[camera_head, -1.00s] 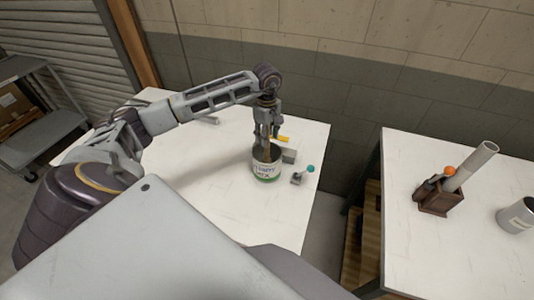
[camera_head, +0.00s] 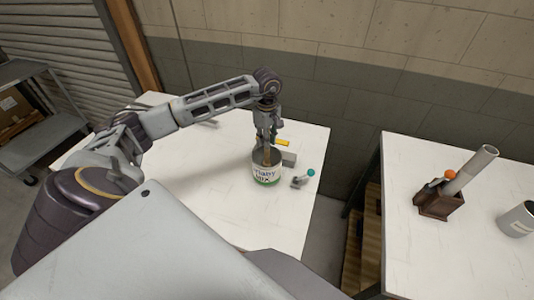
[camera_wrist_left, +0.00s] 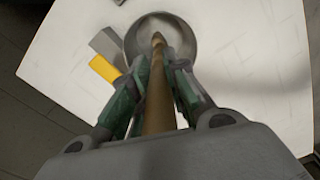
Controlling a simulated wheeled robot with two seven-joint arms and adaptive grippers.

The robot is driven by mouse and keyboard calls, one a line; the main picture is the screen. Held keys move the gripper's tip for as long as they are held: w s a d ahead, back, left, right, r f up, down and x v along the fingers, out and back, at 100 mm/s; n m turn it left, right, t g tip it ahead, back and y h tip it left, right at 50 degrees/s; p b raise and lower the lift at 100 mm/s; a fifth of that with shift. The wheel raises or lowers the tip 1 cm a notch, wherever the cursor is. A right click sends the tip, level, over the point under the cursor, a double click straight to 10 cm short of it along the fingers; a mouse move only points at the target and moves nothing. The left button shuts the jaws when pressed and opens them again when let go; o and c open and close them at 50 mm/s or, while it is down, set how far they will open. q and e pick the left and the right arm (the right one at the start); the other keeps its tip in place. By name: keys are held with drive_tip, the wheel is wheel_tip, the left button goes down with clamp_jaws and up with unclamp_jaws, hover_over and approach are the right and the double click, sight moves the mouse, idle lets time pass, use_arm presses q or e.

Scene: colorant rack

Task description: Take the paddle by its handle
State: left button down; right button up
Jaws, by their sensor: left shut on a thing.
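The paddle (camera_wrist_left: 158,95) is a brown wooden stick that stands in a labelled can. It also shows in the head view (camera_head: 267,157), just below my left fingers. In the left wrist view the can's rim (camera_wrist_left: 194,45) lies beyond the fingers. My left gripper (camera_wrist_left: 158,72) is shut on the paddle's handle, above the can, with a finger on each side. It points down in the head view (camera_head: 266,140). My right gripper is not in view.
A grey block (camera_head: 289,159) and a yellow item (camera_head: 283,142) lie behind the can. A small item with a teal knob (camera_head: 311,172) is to its right. The right table holds a brown box (camera_head: 438,205) with a tube, and a metal can (camera_head: 517,220).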

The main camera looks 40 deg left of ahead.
use_arm(q)
drive_tip(key=shift+r, duration=0.1)
wheel_tip(320, 180, up, 10)
drive_tip(key=shift+f+b, duration=0.1)
drive_tip(key=shift+b, duration=0.75)
